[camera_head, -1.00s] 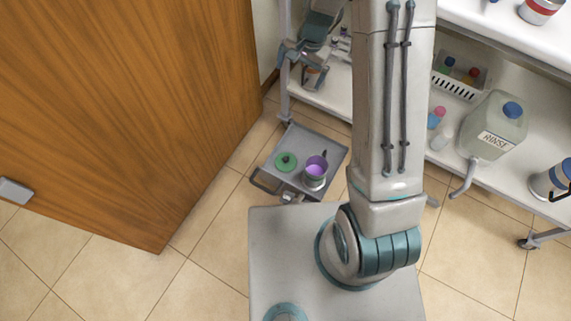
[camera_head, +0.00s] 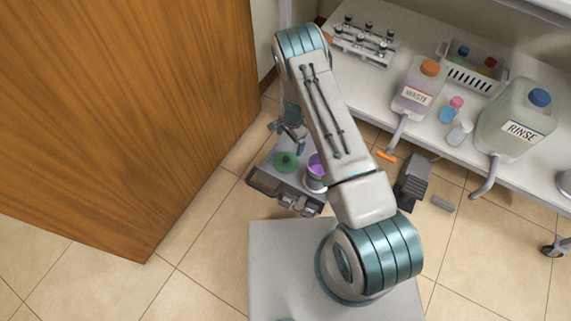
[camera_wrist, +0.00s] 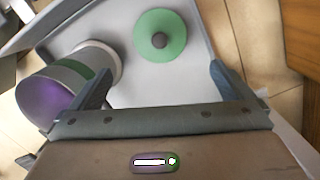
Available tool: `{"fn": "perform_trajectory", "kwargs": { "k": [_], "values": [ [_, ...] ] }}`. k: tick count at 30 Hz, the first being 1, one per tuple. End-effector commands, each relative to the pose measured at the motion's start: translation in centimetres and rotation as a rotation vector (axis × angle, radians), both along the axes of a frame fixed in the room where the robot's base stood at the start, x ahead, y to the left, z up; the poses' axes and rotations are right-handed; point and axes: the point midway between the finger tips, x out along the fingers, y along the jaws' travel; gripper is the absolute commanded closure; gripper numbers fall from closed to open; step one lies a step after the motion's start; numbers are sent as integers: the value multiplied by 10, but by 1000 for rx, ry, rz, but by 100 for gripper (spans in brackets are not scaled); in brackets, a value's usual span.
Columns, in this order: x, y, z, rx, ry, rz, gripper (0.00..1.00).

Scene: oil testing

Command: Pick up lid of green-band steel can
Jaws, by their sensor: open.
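The lid is a flat green disc with a dark knob (camera_head: 286,160), lying on a grey cart tray; it also shows in the wrist view (camera_wrist: 174,27). Beside it stands the steel can (camera_head: 314,182), with purple inside and partly hidden by my arm in the head view. In the wrist view the can (camera_wrist: 45,78) shows its green band, left of the lid. My gripper (camera_wrist: 160,70) is open and empty, its fingers apart; the lid lies beyond the fingertips, roughly centred between them. In the head view my gripper (camera_head: 291,136) is just above the lid.
The grey cart tray (camera_head: 262,178) has a raised rim and a handle. A wooden door (camera_head: 110,110) stands to the left. On the right, a white shelf (camera_head: 420,150) holds a waste jug (camera_head: 415,92), a rinse jug (camera_head: 516,122), small bottles and a basket.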

Motion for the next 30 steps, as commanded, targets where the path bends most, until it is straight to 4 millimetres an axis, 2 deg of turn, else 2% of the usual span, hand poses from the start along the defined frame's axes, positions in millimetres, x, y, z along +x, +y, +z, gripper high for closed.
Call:
{"fn": "perform_trajectory", "kwargs": {
  "k": [6, 10, 13, 20, 27, 30],
  "values": [
    [-4, 4, -44, -1, 3, 0, 0],
    [-5, 6, -67, -1, 2, 1, 0],
    [-6, 8, -78, 0, 1, 0, 0],
    [-6, 9, -90, -1, 1, 0, 0],
    [-8, 11, -126, 0, 2, 0, 0],
    [-8, 12, -134, 1, 0, 2, 0]
  ]
}}
